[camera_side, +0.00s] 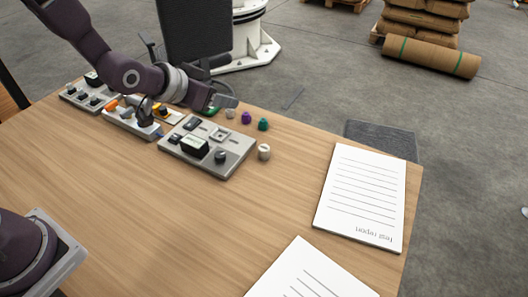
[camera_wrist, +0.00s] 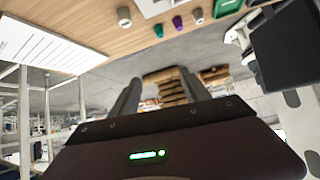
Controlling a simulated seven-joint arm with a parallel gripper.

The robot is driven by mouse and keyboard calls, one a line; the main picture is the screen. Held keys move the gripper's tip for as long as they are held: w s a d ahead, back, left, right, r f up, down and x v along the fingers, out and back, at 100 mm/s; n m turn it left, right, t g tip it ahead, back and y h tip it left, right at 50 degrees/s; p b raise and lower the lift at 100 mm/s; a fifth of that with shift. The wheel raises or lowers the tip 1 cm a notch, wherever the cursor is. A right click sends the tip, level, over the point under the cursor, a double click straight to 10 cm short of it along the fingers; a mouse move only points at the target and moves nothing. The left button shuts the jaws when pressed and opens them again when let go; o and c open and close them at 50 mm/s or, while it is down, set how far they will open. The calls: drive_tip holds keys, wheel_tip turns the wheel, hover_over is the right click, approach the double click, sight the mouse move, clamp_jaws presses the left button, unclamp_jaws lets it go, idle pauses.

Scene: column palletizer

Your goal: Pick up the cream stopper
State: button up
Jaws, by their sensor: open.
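Two pale stoppers stand on the wooden table: a cream one (camera_side: 230,113) at the far edge and a larger beige-grey one (camera_side: 264,152) beside the right corner of the control panel. In the wrist view the far pale stopper (camera_wrist: 198,15) and the beige-grey stopper (camera_wrist: 124,15) both show near the top. A purple stopper (camera_side: 246,117) and a green stopper (camera_side: 263,124) stand between them. My gripper (camera_side: 222,101) is over the far table edge, left of the row. In the wrist view its fingers (camera_wrist: 160,76) are apart with nothing between them.
A grey control panel (camera_side: 207,146) with knobs and buttons lies left of the stoppers. More panels (camera_side: 132,120) lie under my arm. White sheets (camera_side: 362,196) cover the table's right side. A dark monitor-like panel (camera_side: 194,32) rises behind. The middle of the table is clear.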

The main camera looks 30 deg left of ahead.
wheel_tip(320, 180, down, 11)
drive_tip(key=w+d+t+h, duration=0.1)
drive_tip(key=w+d, duration=0.2)
drive_tip(key=m+t+h, duration=0.1)
drive_tip(key=t, duration=0.1)
approach(261, 150)
drive_tip(key=w, duration=0.1)
drive_tip(key=w+f, duration=0.1)
drive_tip(key=w, duration=0.1)
drive_tip(key=shift+a, duration=0.2)
drive_tip(key=shift+w+d+f+h, duration=0.15)
drive_tip(key=shift+f+h, duration=0.05)
drive_tip(key=shift+h, duration=0.1)
drive_tip(key=x, duration=0.6)
drive_tip(key=shift+w+d+f, duration=0.1)
drive_tip(key=shift+w+d, duration=0.05)
drive_tip(key=shift+d, duration=0.15)
clamp_jaws()
